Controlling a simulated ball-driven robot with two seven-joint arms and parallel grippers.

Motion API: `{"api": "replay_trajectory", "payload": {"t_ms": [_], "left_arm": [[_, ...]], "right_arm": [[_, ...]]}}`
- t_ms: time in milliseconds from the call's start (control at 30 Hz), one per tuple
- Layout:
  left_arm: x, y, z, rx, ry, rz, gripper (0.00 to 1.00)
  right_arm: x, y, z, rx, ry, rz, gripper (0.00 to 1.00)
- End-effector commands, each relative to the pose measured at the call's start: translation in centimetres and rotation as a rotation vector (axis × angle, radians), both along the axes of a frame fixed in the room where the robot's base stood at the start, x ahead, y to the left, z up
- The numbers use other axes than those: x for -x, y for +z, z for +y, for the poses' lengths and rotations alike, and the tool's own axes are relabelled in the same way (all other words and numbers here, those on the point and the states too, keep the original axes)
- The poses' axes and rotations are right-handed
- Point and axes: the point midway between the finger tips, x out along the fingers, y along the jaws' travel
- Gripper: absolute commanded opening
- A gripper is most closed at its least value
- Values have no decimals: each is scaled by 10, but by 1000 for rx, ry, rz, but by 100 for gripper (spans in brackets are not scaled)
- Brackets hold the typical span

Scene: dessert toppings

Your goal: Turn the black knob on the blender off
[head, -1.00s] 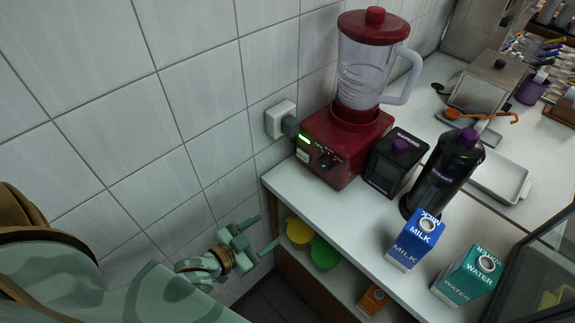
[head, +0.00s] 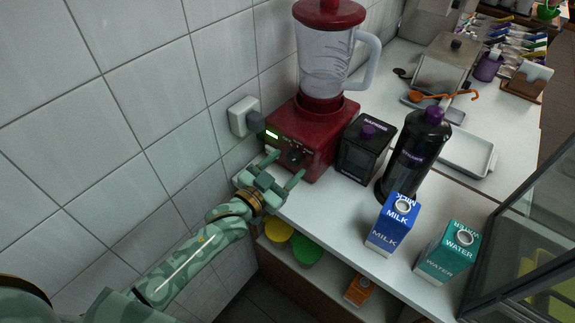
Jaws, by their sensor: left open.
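The blender (head: 318,107) has a red base, a clear jug and a red lid, and stands at the counter's back left corner by the tiled wall. Its black knob (head: 294,158) is on the front face of the base. A small green display (head: 272,136) is lit to the left of the knob. My left gripper (head: 288,167) is open and empty, with its fingertips close to the knob's front. I cannot tell whether a finger touches the knob. My right gripper is not in view.
A black box (head: 364,149) and a dark bottle (head: 414,155) stand right of the blender. Blue milk (head: 392,225) and green water (head: 448,254) cartons stand near the counter's front edge. A shelf below holds yellow (head: 278,231) and green (head: 307,250) bowls.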

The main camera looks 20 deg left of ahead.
Motion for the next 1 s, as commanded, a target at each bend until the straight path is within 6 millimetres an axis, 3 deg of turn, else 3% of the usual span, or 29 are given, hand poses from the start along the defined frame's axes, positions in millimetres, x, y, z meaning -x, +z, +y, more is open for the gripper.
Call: {"api": "replay_trajectory", "payload": {"t_ms": [133, 400, 433, 600, 1000], "left_arm": [[-11, 0, -4, 0, 0, 1, 59], [-12, 0, -4, 0, 0, 1, 59], [-12, 0, -4, 0, 0, 1, 57], [-12, 0, -4, 0, 0, 1, 15], [-12, 2, -4, 54, 0, 21, 15]], "right_arm": [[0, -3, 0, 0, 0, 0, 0], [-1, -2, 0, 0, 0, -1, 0], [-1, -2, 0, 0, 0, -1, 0], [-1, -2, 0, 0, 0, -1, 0], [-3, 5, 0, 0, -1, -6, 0]]}}
